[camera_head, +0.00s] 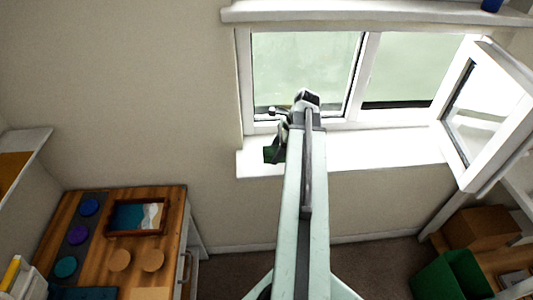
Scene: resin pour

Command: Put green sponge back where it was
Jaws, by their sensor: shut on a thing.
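The green sponge (269,155) looks dark green and is only partly visible beside the end of my arm. My gripper (278,145) is shut on it, at the left part of the white windowsill (390,147). My arm hides part of the sponge and part of the sill. I cannot tell whether the sponge touches the sill or is held just above it.
The window sash (484,115) stands open into the room at the right. A green bin (450,277) and a brown box (482,228) are at lower right. The sill's right part is clear.

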